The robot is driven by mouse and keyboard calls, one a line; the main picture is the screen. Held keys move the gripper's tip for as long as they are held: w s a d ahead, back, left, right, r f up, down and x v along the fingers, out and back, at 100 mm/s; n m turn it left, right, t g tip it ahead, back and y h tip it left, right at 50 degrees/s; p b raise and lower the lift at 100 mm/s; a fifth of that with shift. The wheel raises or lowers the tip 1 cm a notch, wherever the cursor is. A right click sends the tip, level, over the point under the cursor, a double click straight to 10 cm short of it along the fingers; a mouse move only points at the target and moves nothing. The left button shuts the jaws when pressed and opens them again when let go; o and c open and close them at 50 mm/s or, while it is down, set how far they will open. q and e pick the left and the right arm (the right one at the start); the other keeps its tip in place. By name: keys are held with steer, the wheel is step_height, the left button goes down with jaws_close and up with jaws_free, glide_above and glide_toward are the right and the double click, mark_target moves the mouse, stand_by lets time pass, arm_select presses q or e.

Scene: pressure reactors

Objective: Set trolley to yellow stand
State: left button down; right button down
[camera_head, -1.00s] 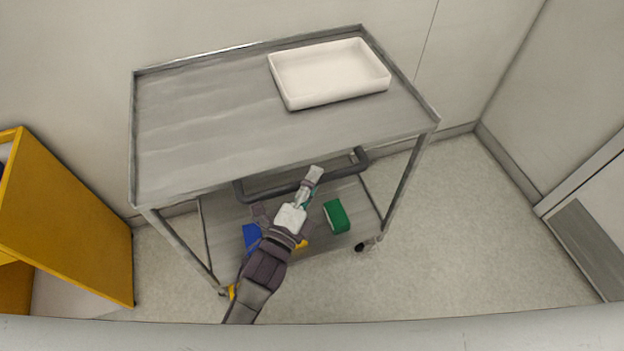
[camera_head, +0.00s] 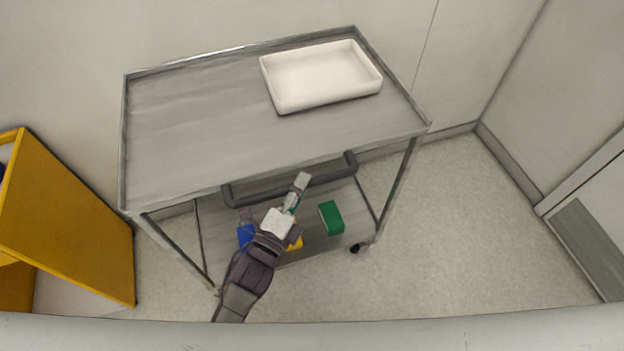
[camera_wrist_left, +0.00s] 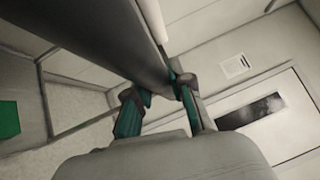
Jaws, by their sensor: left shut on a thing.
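The grey metal trolley (camera_head: 180,125) stands against the back wall, with a dark handle bar (camera_head: 235,197) along its near side. The yellow stand (camera_head: 70,225) is at the left edge of the head view, a short gap away from the trolley. My left gripper (camera_head: 298,190) is at the handle and shut on it. In the left wrist view the fingers (camera_wrist_left: 158,95) close around the dark bar (camera_wrist_left: 110,40). The bar partly hides the fingertips. My right gripper does not show.
A white tray (camera_head: 320,77) sits on the trolley's top. A green box (camera_head: 331,218), a blue item (camera_head: 245,234) and a yellow item (camera_head: 296,243) are on the lower shelf. The floor (camera_head: 480,240) to the right is clear. A wall and a door bound it.

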arm_select(q)
steer(key=s+a, duration=0.4)
steer(key=a, duration=0.9)
steer(key=s+a+p, duration=0.1)
steer(key=s+a, duration=0.3)
steer(key=a, duration=0.9)
steer(key=shift+s, duration=0.25)
steer(key=shift+a, duration=0.1)
steer(key=c, duration=1.3)
jaws_free()
steer(key=o, duration=0.3)
steer(key=shift+s+a, duration=0.1)
steer(key=shift+a, duration=0.1)
steer(key=shift+d, duration=0.15)
